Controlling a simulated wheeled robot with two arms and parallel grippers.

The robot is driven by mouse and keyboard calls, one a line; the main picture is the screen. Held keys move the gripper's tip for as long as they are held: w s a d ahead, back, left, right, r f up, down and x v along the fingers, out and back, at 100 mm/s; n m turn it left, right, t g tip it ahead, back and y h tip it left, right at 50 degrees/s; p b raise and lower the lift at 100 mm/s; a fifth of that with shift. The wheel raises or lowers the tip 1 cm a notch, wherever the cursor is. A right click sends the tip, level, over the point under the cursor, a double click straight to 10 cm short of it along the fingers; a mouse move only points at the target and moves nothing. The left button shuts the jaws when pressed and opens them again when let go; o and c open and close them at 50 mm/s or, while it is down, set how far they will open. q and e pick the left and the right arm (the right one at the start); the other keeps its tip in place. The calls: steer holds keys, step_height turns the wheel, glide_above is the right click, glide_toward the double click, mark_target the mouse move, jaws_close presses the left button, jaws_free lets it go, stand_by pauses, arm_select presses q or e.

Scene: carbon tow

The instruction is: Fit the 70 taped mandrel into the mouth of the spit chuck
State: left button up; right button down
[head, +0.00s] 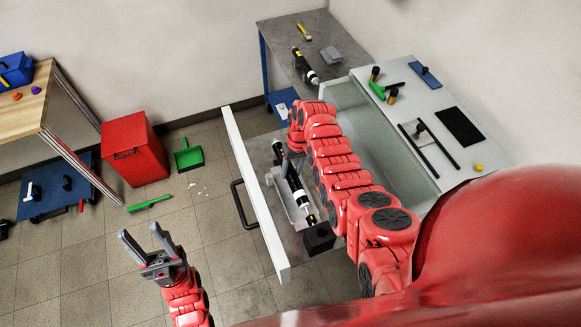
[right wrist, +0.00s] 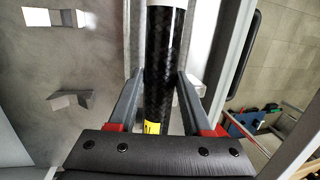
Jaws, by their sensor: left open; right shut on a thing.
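A black woven-patterned mandrel (right wrist: 160,55) with a white band and a yellow mark stands between the fingers of my right gripper (right wrist: 158,85), which is shut on it. In the head view this mandrel (head: 296,188) lies along the open drawer, its near white end close to a black block (head: 319,238). I cannot tell whether they touch, nor whether the block is the spit chuck. No 70 is legible. My right arm partly hides the far end of the mandrel. My left gripper (head: 154,252) is open and empty above the floor, left of the drawer.
The drawer front (head: 254,195) with its black handle (head: 243,204) stands out over the floor. A similar black-and-white rod (head: 305,65) lies on the back bench (head: 285,35). The white counter (head: 400,120) holds tools and black bars.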

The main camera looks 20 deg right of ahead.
mark_target(295, 178)
steer(key=shift+s, duration=0.4)
stand_by(0.3)
stand_by(0.4)
steer(key=shift+s, duration=0.6)
stand_by(1.2)
steer(key=shift+s, duration=0.45)
stand_by(1.0)
steer(key=c, duration=0.7)
jaws_free()
steer(key=o, duration=0.4)
steer(key=shift+s, duration=0.1)
steer(key=shift+o, duration=0.2)
